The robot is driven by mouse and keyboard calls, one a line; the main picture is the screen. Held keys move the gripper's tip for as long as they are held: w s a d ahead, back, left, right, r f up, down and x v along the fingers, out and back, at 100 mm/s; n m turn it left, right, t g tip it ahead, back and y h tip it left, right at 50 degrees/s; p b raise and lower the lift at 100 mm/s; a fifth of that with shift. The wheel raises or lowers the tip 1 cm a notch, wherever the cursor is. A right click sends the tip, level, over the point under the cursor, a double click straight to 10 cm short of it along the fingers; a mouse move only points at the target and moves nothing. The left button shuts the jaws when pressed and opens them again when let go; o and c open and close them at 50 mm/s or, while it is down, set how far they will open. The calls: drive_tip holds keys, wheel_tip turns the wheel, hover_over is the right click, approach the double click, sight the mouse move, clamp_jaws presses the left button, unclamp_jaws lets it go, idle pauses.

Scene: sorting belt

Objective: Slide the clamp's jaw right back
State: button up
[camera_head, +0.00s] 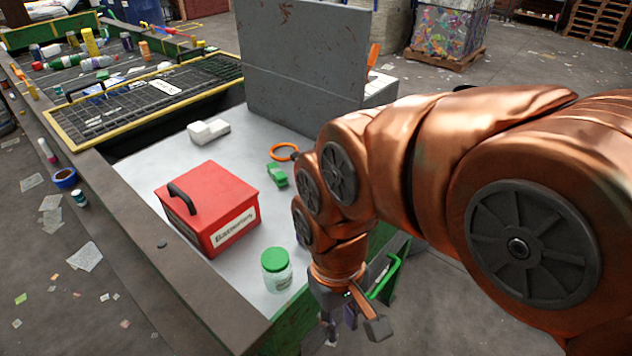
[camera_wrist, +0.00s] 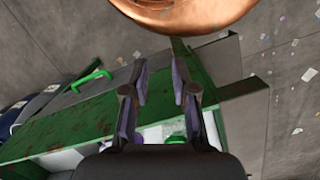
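I cannot make out the clamp for certain in either view. A small green object (camera_head: 278,175) lies on the pale worktop (camera_head: 150,166); I cannot tell what it is. An orange handle-like piece (camera_head: 374,55) shows past the right edge of the grey upright panel, the rest of it hidden. My gripper (camera_head: 350,328) hangs beyond the worktop's near right edge, apart from these things. In the wrist view my gripper (camera_wrist: 160,82) is open and empty, a clear gap between its purple-padded fingers.
A red box (camera_head: 205,205) with a black handle and a green-lidded jar (camera_head: 276,270) stand on the worktop. An orange ring (camera_head: 284,152) and a white block (camera_head: 208,131) lie farther back. The grey panel (camera_head: 305,65) rises behind. A green handle bar (camera_head: 386,278) juts beside my gripper.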

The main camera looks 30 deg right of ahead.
drive_tip(key=w+d+r+m+t+y, duration=0.1)
drive_tip(key=w+d+m, duration=0.25)
drive_tip(key=w, duration=0.65)
drive_tip(key=w+d+r+m+t, duration=0.1)
drive_tip(key=w+d+r+m, duration=0.2)
drive_tip(key=w, duration=0.7)
drive_tip(key=w+d+f+m+t+b, duration=0.15)
drive_tip(key=w+d+m, duration=0.35)
drive_tip(key=d, duration=0.5)
drive_tip(key=w+d+f+m+p, duration=0.1)
drive_tip(key=w+d+f+m, duration=0.1)
drive_tip(key=w+d, duration=0.6)
drive_tip(key=shift+w+d+f+p, duration=0.1)
drive_tip(key=shift+f+p, duration=0.25)
drive_tip(key=shift+f, duration=1.6)
drive_tip(key=shift+w+d+f+p, duration=0.1)
drive_tip(key=shift+f+p, duration=0.25)
drive_tip(key=shift+f, duration=1.55)
clamp_jaws()
